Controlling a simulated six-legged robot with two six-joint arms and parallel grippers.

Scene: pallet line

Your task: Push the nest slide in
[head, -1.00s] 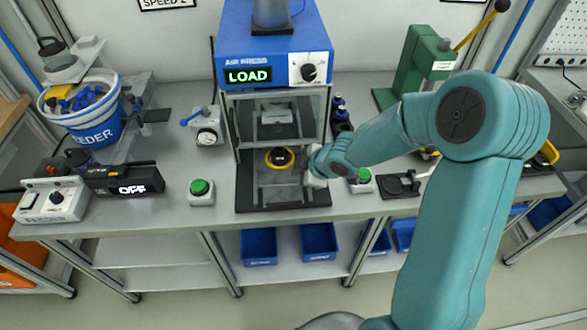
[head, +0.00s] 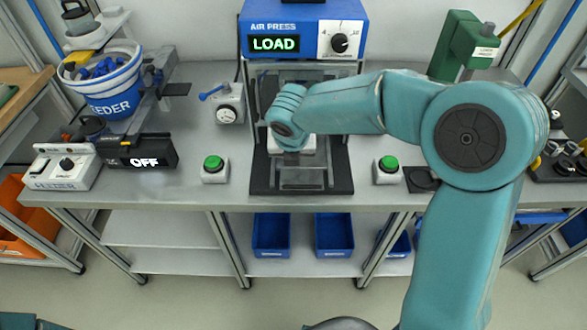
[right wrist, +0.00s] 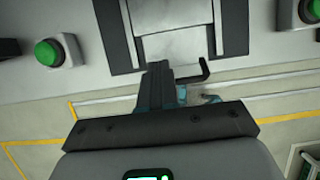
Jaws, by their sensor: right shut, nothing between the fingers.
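The nest slide is a light grey plate in the dark base of the air press (head: 300,28). Its front part (head: 300,180) shows in the head view, and its plate (right wrist: 172,42) shows in the right wrist view. The round yellow-rimmed nest is hidden behind my right arm. My right gripper (right wrist: 160,78) is shut and empty, at the slide's front edge beside a small black hooked handle (right wrist: 194,74). I cannot tell whether it touches the slide. Its fingers are hidden in the head view. My left gripper is out of view.
Green buttons stand left (head: 214,168) and right (head: 387,170) of the press base. Blue bins (head: 272,236) sit on the shelf below. The press display reads LOAD.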

